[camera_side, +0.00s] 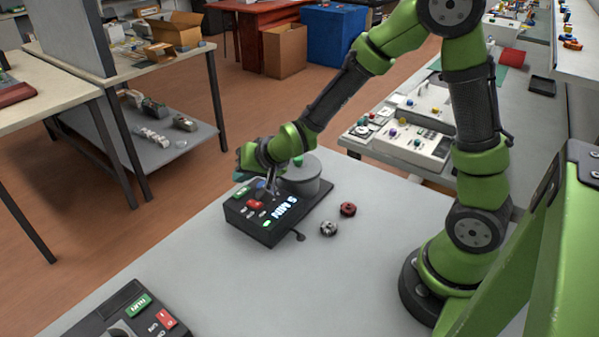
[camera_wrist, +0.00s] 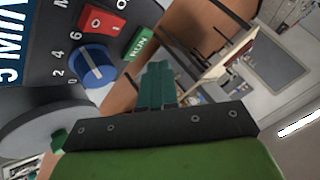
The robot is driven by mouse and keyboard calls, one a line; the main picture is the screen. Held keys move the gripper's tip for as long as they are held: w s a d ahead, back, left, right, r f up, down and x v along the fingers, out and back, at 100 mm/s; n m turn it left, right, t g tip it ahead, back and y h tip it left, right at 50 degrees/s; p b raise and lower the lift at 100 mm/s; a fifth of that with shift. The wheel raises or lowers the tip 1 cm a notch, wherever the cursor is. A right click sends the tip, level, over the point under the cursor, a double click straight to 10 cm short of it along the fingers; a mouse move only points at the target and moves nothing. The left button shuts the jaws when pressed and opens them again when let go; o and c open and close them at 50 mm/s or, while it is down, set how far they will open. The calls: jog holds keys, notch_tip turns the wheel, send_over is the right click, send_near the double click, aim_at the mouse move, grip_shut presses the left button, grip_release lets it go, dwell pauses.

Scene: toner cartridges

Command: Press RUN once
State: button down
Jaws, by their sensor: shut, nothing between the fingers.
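A black control box (camera_side: 262,233) with a lit display stands on the grey table. Its green RUN button (camera_side: 242,192) is at the far left corner of the top panel, and shows clearly in the wrist view (camera_wrist: 139,43). Beside it is a red rocker switch (camera_wrist: 102,22), with a blue dial (camera_wrist: 91,65) nearby. My gripper (camera_side: 238,176) is shut and empty, just above the panel near RUN. In the wrist view its teal fingers (camera_wrist: 158,84) point toward the button, their tips just below and right of it. A gap appears between them; contact is not visible.
A round grey platform (camera_side: 301,180) sits at the box's back right. A red ring part (camera_side: 348,209) and a grey one (camera_side: 328,229) lie to its right. Another panel with a green RUN button (camera_side: 139,304) is at the lower left. The table between is clear.

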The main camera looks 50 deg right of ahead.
aim_at(245, 195)
notch_tip(245, 195, up, 4)
dwell(0.4)
dwell(0.5)
jog(key=shift+s+a+f, duration=0.15)
jog(key=shift+s+f, duration=0.1)
jog(key=shift+s+a+f+n+g, duration=0.15)
jog(key=shift+s+f+g, duration=0.15)
jog(key=shift+s+g, duration=0.1)
jog(key=shift+s+a+f+n+g, duration=0.1)
jog(key=shift+s+f+n+g, duration=0.05)
jog(key=shift+s+f+g, duration=0.2)
jog(key=s+d+r+n, duration=0.1)
jog(key=s+r, duration=0.5)
jog(key=s, duration=0.4)
jog(key=s+d+r+n+y, duration=0.1)
jog(key=s+d+r+n, duration=0.1)
jog(key=s+r, duration=0.4)
jog(key=s, duration=0.4)
jog(key=shift+d+r, duration=0.3)
jog(key=shift+r, duration=0.1)
